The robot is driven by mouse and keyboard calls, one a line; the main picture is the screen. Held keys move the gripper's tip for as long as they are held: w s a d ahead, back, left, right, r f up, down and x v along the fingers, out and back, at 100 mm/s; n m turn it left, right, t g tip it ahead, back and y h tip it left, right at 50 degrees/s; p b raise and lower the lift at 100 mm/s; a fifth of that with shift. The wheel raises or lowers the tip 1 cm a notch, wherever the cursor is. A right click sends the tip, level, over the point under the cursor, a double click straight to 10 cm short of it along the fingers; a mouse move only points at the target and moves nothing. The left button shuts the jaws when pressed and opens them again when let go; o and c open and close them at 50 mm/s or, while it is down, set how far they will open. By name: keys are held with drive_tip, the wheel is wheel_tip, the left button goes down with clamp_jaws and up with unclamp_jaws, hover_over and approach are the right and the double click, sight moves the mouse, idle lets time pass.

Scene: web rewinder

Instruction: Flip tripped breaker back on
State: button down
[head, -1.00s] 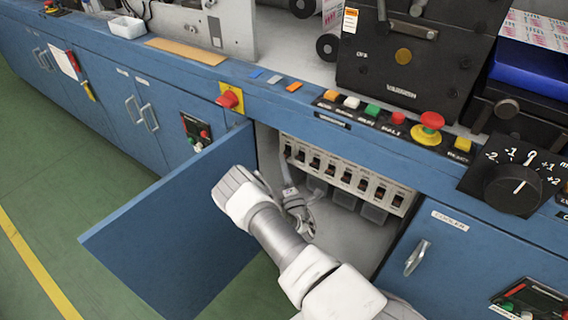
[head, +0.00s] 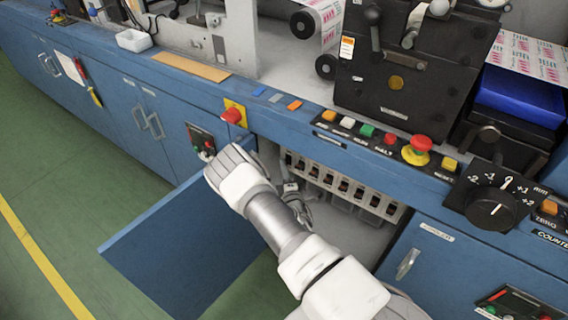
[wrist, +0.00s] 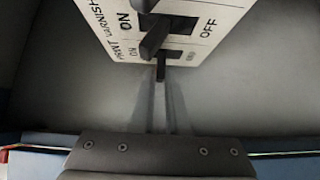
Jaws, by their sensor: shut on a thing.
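A pale breaker panel (head: 333,180) with a row of black levers sits inside the open cabinet under the machine's front ledge. In the wrist view the panel (wrist: 215,12) has ON on its left and OFF on its right, with VARNISH and PRINT labels partly readable. My gripper (wrist: 160,88) is shut on the nearest black breaker lever (wrist: 160,68), at the end of the row. Two more levers show beyond it, the middle lever (wrist: 153,38) sticking out. Which way the held lever is tilted is hard to tell.
The blue cabinet door (head: 185,245) stands open left of my arm. A red emergency button (head: 421,143) and several coloured buttons line the ledge above the panel. A closed blue door with a handle (head: 407,263) is at right. Green floor is clear at left.

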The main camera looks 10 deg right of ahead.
drive_tip(key=shift+d+r+m+g+y+p, duration=0.15)
drive_tip(key=shift+r+m+g+p, duration=0.35)
drive_tip(key=shift+m+g+p, duration=0.5)
drive_tip(key=shift+d+r+m+g+y+p, duration=0.1)
drive_tip(key=shift+r+m+g+y+p, duration=0.3)
drive_tip(key=shift+g+p, duration=0.6)
drive_tip(key=shift+w+r+m+p, duration=0.1)
drive_tip(key=shift+m+p, duration=0.2)
drive_tip(key=c, duration=1.2)
unclamp_jaws()
drive_tip(key=p+v, duration=0.3)
drive_tip(key=v, duration=1.4)
drive_tip(key=shift+s+a, duration=0.15)
drive_tip(key=shift+s, duration=0.1)
